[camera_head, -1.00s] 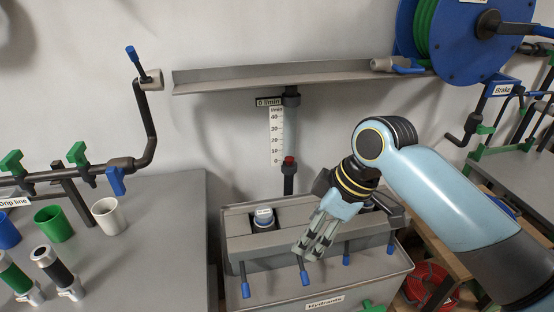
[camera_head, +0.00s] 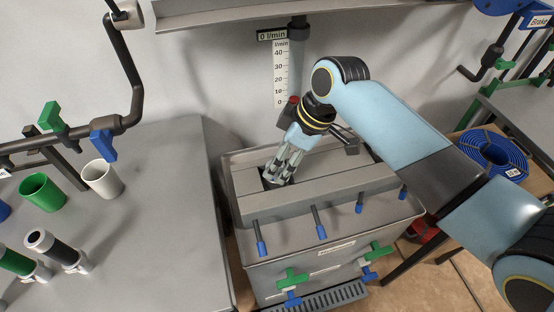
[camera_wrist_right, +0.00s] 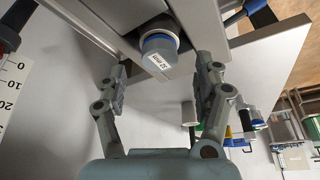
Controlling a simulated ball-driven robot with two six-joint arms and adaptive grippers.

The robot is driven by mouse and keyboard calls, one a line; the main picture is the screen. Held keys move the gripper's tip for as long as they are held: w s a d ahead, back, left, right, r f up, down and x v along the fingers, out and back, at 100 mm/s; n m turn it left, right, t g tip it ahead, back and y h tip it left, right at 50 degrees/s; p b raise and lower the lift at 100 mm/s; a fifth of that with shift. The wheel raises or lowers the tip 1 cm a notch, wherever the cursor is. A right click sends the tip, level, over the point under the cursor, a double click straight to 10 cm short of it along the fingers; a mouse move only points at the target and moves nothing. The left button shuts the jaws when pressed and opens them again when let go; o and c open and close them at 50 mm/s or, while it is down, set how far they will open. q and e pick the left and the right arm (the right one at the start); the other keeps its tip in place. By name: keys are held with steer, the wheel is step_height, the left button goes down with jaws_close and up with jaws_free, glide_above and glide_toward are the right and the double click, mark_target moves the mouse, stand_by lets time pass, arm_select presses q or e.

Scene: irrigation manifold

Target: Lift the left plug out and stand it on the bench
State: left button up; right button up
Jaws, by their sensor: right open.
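The left plug, a grey round cap with a blue-grey band and a white label, shows in the right wrist view (camera_wrist_right: 160,52), seated in an opening of the grey box (camera_head: 290,262). In the head view my gripper hides most or all of it. My right gripper (camera_head: 277,174) is over that opening, pointing down. In the right wrist view my gripper (camera_wrist_right: 159,75) is open, its fingers spread to either side of the plug with visible gaps. My left gripper is not in view.
The grey bench (camera_head: 165,220) on the left has free room in its middle and right. Blue-tipped levers (camera_head: 318,222) line the box front.

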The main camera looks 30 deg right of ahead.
steer(key=shift+x, duration=1.55)
steer(key=c, duration=1.4)
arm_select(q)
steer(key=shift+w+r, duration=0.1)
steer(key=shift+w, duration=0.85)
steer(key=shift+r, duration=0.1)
arm_select(e)
steer(key=shift+r, duration=0.15)
arm_select(q)
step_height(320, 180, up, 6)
steer(key=p, duration=0.6)
arm_select(e)
steer(key=shift+r, duration=2.85)
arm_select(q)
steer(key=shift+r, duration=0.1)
arm_select(e)
steer(key=shift+r, duration=0.1)
